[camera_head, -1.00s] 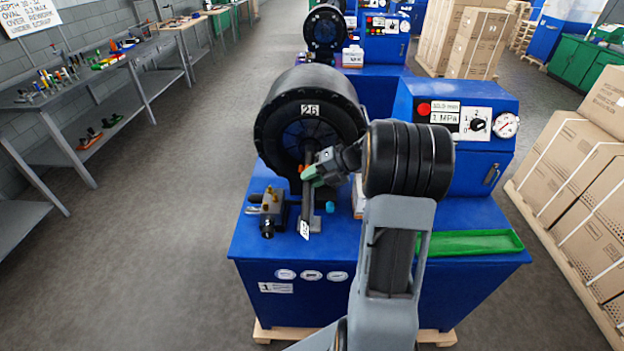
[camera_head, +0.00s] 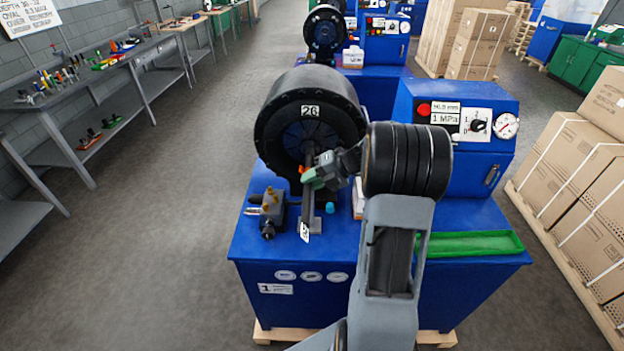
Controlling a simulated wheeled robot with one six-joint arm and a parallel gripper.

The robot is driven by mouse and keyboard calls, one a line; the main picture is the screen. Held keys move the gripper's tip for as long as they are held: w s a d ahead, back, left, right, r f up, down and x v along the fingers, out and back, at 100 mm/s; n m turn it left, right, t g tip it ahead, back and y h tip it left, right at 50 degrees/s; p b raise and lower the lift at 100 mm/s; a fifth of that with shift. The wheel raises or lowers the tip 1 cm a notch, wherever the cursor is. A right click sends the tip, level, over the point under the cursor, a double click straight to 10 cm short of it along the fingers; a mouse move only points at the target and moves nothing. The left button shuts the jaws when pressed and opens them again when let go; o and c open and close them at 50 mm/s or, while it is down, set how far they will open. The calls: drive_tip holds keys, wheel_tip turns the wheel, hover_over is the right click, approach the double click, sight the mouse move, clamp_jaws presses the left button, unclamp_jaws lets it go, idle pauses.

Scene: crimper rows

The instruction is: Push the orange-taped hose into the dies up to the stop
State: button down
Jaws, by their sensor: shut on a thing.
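The black crimping head (camera_head: 306,113), marked 26, stands on the blue machine with its round opening facing me; the dies inside are dark. The dark hose (camera_head: 308,204) runs from in front of the opening toward me, with a white tag (camera_head: 305,231) at its near end. A little orange tape (camera_head: 302,171) shows beside my gripper. My gripper (camera_head: 316,177), with green fingertips, is shut on the hose in front of the head. The hose's far end and the stop are hidden or too dark to make out.
A brass-topped black fitting (camera_head: 269,212) sits left of the hose on the blue bench. A blue cap (camera_head: 330,208) lies to its right. The control box (camera_head: 456,120) and green tray (camera_head: 470,244) are at right. The floor at left is clear.

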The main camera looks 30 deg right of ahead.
unclamp_jaws()
idle(0.9)
drive_tip(key=shift+d, duration=0.1)
drive_tip(key=v, duration=0.7)
idle(0.8)
drive_tip(key=shift+c, duration=0.2)
idle(0.3)
